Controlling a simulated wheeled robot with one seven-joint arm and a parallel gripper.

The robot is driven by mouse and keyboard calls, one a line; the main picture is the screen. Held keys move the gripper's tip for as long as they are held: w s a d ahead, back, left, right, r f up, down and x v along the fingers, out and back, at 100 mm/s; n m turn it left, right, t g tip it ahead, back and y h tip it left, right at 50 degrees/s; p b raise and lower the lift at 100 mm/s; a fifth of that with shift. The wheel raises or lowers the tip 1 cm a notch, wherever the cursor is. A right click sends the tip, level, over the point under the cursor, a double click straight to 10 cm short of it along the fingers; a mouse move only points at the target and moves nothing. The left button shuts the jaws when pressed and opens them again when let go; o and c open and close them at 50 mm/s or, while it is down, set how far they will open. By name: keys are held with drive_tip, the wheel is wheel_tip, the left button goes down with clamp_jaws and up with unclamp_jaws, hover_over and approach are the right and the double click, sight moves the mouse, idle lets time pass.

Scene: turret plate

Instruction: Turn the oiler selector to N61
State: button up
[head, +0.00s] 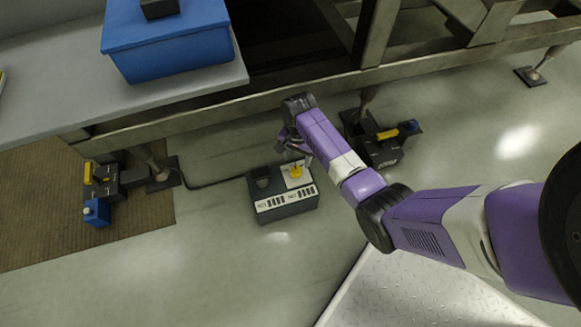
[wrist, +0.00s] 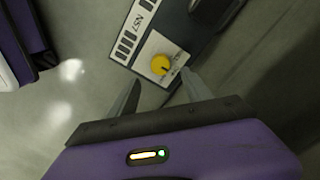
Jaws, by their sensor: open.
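The oiler selector is a yellow knob (head: 296,171) on a white plate on top of a dark box (head: 285,205) on the floor. In the wrist view the yellow knob (wrist: 161,65) shows a dark pointer line on its face. The box front carries white label strips with dark bars; one partly legible label in the wrist view reads like N57. I cannot read N61 on the plate. My gripper (head: 296,143) is above the box's back edge. In the wrist view my gripper (wrist: 157,88) is open and empty, its two fingers apart and just short of the knob.
A blue bin (head: 170,50) stands on the grey bench at upper left. Dark devices with yellow handles stand at left (head: 104,182) and right (head: 382,150) of the box. A bench beam passes behind the box. The floor in front is clear.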

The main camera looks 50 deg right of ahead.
sight(296, 170)
wheel_tip(296, 170, down, 8)
drive_tip(key=b, duration=0.4)
drive_tip(key=shift+b, duration=0.3)
drive_tip(key=shift+r, duration=0.1)
clamp_jaws()
